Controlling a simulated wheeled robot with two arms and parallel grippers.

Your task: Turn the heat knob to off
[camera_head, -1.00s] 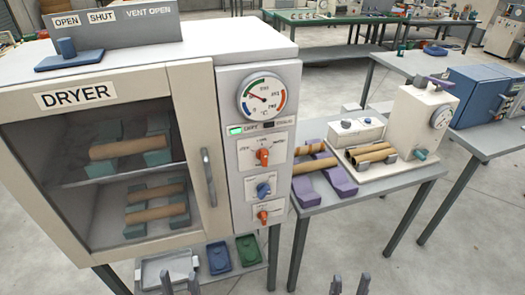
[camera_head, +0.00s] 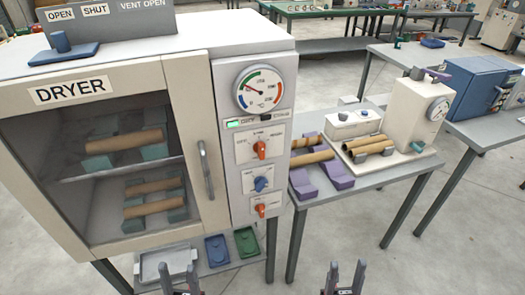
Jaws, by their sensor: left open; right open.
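The dryer (camera_head: 180,130) has a control column with three knobs. The top orange-red knob (camera_head: 261,149) points about straight up between small labels. A blue knob (camera_head: 261,184) sits below it, and another orange-red knob (camera_head: 261,210) is lowest. Their lettering is too small to tell which is heat. A round gauge (camera_head: 260,89) above has its needle toward the left. My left gripper (camera_head: 178,268) is open and empty at the bottom edge, below the dryer. My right gripper (camera_head: 347,266) is open and empty at the bottom, right of and below the knobs. Neither touches anything.
The dryer door, with a grey handle (camera_head: 206,170), is closed over tubes on racks. A grey tray (camera_head: 165,263), a blue dish (camera_head: 217,249) and a green dish (camera_head: 246,241) lie below. A side table (camera_head: 375,180) holds tubes on purple cradles (camera_head: 303,183) and a white machine.

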